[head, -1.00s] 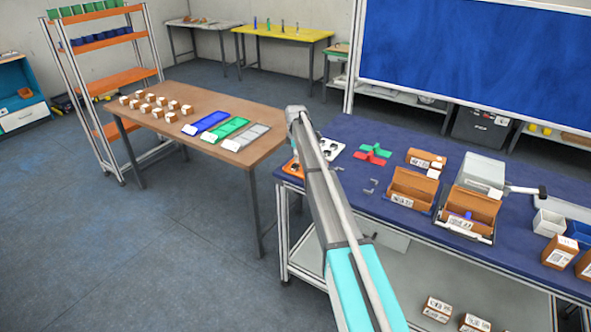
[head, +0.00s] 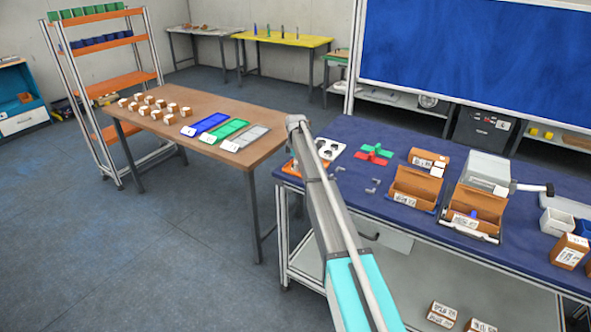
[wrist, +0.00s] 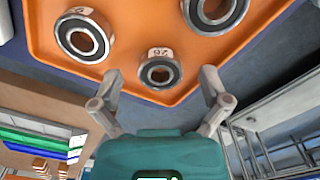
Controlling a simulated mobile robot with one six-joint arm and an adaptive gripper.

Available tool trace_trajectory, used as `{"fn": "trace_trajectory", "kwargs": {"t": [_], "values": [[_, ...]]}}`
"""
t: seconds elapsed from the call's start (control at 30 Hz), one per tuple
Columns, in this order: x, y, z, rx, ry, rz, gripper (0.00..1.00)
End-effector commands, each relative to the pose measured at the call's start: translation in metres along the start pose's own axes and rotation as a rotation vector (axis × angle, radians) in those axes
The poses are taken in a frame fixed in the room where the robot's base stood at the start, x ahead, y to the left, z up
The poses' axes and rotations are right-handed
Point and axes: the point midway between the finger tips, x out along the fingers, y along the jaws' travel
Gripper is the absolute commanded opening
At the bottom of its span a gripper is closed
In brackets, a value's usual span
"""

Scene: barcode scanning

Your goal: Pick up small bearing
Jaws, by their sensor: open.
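The small bearing (wrist: 160,73) lies on an orange tray (wrist: 140,22) in the wrist view, near the tray's edge, with a small numbered tag beside it. My gripper (wrist: 160,82) is open, with one finger on each side of the small bearing in the picture. I cannot tell whether the fingers touch it. Two larger bearings lie on the same tray, one at the upper left (wrist: 84,35) and one at the top (wrist: 213,8). In the head view, my arm hides my gripper and most of the orange tray (head: 291,168).
On the blue workbench (head: 352,215), a white plate with holes (head: 329,149), red and green parts (head: 375,154) and open brown boxes (head: 416,187) stand right of my arm. A brown table (head: 195,100) with small boxes and coloured trays is at left. Floor is clear between.

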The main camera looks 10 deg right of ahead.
Motion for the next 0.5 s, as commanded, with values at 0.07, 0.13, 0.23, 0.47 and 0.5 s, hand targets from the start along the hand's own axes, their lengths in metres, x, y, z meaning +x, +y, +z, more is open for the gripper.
{"fn": "trace_trajectory", "kwargs": {"t": [0.07, 0.13, 0.23, 0.47, 0.5], "values": [[-0.0001, 0.0000, 0.0000, 0.000, 0.000, 0.000, 0.96], [-0.0001, 0.0000, 0.0000, 0.000, 0.000, 0.000, 0.96], [-0.0001, 0.0000, 0.0000, 0.000, 0.000, 0.000, 0.96], [-0.0001, 0.0000, 0.0000, 0.000, 0.000, 0.000, 0.76], [-0.0001, 0.0000, 0.0000, 0.000, 0.000, 0.000, 0.68]]}}
